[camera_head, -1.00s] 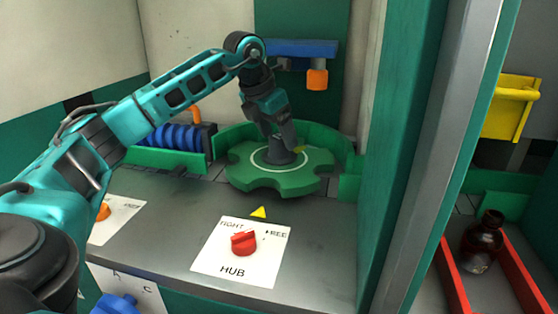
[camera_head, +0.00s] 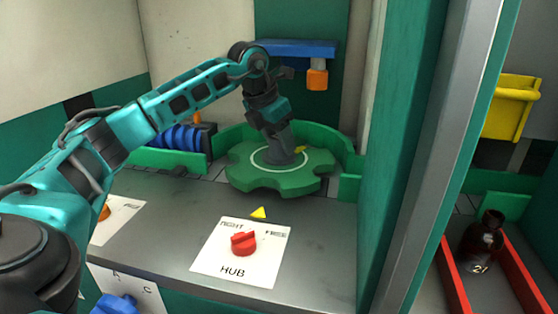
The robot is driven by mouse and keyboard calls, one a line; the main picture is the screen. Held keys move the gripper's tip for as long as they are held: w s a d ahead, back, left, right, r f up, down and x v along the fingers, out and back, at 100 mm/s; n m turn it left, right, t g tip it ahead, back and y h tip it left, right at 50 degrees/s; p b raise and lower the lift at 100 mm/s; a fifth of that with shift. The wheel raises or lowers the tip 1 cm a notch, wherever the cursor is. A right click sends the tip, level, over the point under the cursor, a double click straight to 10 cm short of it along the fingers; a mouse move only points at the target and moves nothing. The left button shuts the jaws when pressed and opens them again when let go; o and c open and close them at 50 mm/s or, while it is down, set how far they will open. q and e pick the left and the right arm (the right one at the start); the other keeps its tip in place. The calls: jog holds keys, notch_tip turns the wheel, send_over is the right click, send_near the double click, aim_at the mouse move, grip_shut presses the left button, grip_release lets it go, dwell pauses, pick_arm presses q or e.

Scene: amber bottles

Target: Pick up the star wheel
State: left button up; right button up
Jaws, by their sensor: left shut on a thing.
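The star wheel (camera_head: 255,174) is a green notched disc with a pale ring and a grey central hub. It lies flat inside a curved green guide at the back of the counter. My left gripper (camera_head: 280,145) reaches down from above and is shut on the star wheel's grey hub, which the fingers partly hide. A yellow mark shows on the wheel beside the hub. My right gripper is not in view.
A HUB plate with a red knob (camera_head: 244,242) lies in front, with a yellow triangle (camera_head: 259,212) behind it. A blue screw (camera_head: 182,137) is at left. A green post and grey edge (camera_head: 440,150) bound the right. A brown bottle (camera_head: 482,240) stands between red rails beyond.

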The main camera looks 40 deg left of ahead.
pick_arm(q)
jog(key=shift+r, duration=0.15)
jog(key=shift+c, duration=1.3)
jog(key=shift+r, duration=0.1)
notch_tip(320, 180, up, 10)
jog(key=shift+f+p, duration=0.1)
jog(key=shift+p, duration=0.55)
